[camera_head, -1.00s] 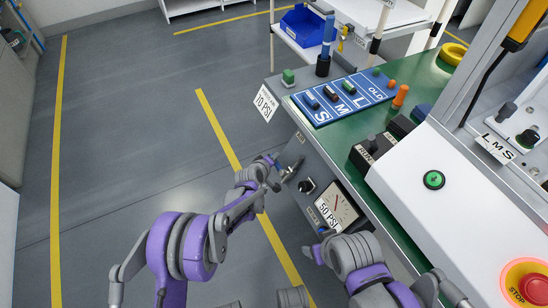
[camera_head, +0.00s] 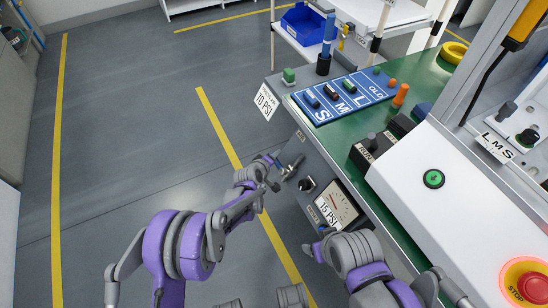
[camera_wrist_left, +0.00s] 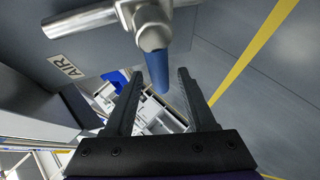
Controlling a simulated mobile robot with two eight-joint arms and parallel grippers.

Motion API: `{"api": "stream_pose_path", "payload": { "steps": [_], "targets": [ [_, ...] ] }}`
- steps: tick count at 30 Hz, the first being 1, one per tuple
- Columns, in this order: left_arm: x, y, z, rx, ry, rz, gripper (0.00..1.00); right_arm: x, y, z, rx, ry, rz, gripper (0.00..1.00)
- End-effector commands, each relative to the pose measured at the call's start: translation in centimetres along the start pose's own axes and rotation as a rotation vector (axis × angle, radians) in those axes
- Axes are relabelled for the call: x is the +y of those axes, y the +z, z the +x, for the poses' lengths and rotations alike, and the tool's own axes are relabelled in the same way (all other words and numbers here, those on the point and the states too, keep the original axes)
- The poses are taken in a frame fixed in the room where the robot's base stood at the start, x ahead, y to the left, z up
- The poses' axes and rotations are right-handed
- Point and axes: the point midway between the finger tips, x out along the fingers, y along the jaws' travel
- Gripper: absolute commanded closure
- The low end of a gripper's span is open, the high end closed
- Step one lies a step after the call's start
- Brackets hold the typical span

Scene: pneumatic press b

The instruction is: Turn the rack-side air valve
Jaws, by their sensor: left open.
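The rack-side air valve (camera_head: 288,171) is a metal fitting on the grey side panel of the press bench. In the left wrist view its blue lever (camera_wrist_left: 158,72) hangs from a round metal hub (camera_wrist_left: 152,28), beside an AIR label (camera_wrist_left: 70,68). My left gripper (camera_head: 271,172) is at the valve; in the wrist view it (camera_wrist_left: 158,92) is open, with the lever's end between its fingers and apart from both. A gauge (camera_head: 340,204) reading 15 PSI is on the same panel. My right gripper (camera_head: 313,251) is beside the panel below the gauge; its jaws are unclear.
A black knob (camera_head: 306,184) sits between valve and gauge. A blue L, M, S board (camera_head: 345,97) and a red STOP button (camera_head: 533,287) are on the bench. The floor at left is free.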

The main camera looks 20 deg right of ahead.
Motion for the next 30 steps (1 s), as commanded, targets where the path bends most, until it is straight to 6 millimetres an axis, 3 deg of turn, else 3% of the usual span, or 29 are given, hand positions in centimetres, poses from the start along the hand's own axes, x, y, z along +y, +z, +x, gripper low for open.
{"api": "stream_pose_path", "payload": {
  "steps": [9,15,30],
  "targets": [
    [0.1,-0.1,-6.6,0.001,-0.001,0.0,0.44,0.0,-0.4,-1.6,0.005,0.0,0.0,0.31],
    [0.1,0.0,-9.1,-0.001,0.0,0.0,0.44,0.0,-0.5,-2.0,0.006,0.0,0.0,0.31],
    [0.0,0.1,-9.7,-0.001,0.0,0.0,0.44,0.0,-0.5,-2.1,0.006,0.0,0.0,0.31]
  ]
}}
